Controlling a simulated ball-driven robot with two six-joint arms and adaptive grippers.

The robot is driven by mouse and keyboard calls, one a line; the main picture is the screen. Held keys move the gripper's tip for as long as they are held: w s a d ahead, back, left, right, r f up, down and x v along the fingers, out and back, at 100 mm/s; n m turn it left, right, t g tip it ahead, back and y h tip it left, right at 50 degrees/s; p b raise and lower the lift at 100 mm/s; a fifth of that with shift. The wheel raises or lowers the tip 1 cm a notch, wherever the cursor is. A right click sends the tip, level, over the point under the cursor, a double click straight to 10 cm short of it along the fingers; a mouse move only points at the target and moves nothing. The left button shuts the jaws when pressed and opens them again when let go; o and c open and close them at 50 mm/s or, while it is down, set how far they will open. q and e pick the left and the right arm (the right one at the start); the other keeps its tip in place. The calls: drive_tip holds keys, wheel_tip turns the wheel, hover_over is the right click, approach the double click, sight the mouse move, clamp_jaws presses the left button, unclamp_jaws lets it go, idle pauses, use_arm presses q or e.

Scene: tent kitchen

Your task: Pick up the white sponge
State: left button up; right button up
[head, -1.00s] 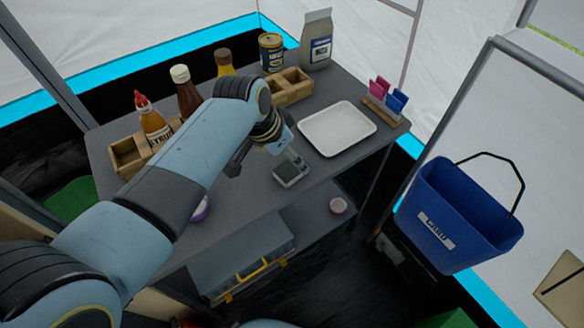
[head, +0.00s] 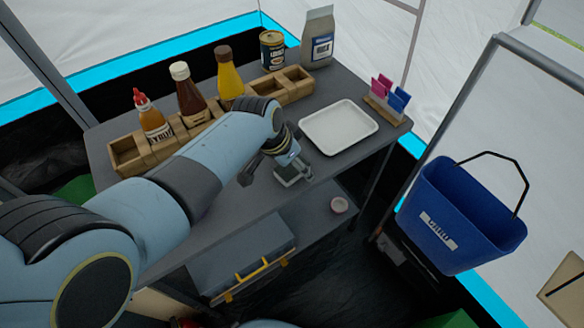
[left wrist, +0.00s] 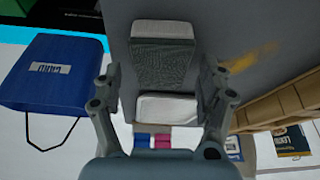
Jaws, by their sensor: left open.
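The white sponge (head: 291,181) is small and lies on the grey table, partly hidden by my left gripper (head: 276,174). In the left wrist view a white block (left wrist: 162,29), which appears to be the sponge, joins a dark grey textured slab (left wrist: 163,66). My left gripper (left wrist: 160,70) is open, with its fingers apart on either side of the slab in that view. I cannot tell whether they touch it or how high they are. My right gripper is not in view.
A white tray (head: 338,128) lies just beyond the sponge, with a rack of pink and blue items (head: 387,95) behind. Bottles such as the yellow one (head: 229,78) stand in a wooden rack (head: 127,152). A blue bucket (head: 460,215) is at right.

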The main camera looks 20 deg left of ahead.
use_arm(q)
drive_tip(key=shift+f, duration=0.2)
drive_tip(key=shift+c, duration=0.4)
drive_tip(key=c, duration=0.8)
